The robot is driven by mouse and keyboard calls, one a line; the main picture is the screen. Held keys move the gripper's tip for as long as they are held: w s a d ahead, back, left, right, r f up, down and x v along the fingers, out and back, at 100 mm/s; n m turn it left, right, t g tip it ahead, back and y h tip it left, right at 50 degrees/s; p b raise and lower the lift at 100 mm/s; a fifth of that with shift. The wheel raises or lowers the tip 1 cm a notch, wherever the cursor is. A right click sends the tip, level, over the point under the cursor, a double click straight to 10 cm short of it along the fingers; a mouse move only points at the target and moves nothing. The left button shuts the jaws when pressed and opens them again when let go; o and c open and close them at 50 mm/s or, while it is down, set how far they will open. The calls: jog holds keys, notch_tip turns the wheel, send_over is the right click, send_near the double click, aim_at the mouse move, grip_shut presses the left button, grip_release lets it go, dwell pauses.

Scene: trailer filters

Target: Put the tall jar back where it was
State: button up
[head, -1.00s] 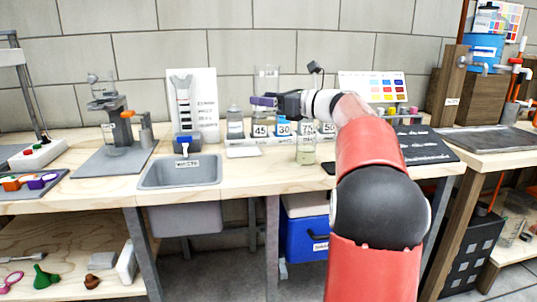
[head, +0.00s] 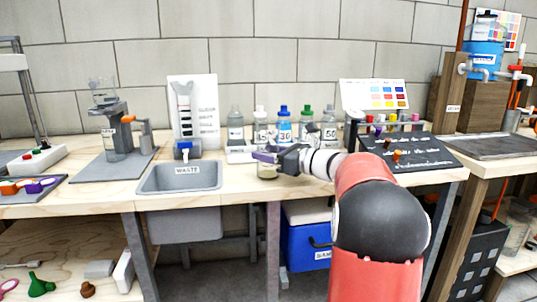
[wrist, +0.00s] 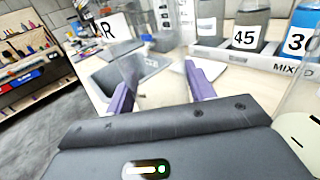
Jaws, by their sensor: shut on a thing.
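The tall jar (head: 267,171) is clear glass and shows below the purple fingers in the head view, low over the front part of the bench. My gripper (head: 264,157) is shut on it. In the wrist view the two purple fingers (wrist: 160,88) stand either side of the faint clear jar (wrist: 148,88), which is hard to make out. I cannot tell whether its base touches the bench. My gripper and forearm hide part of the bench to the right.
The grey waste sink (head: 180,178) is to the left. Several capped bottles stand behind, including one marked 30 (head: 283,128). A white pad (head: 240,155) lies near them. Another glass vessel (wrist: 302,130) is close at right in the wrist view. A dark board (head: 415,152) lies right.

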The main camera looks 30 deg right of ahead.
jog(key=shift+f, duration=0.1)
jog(key=o, duration=1.4)
jog(key=shift+c, duration=0.2)
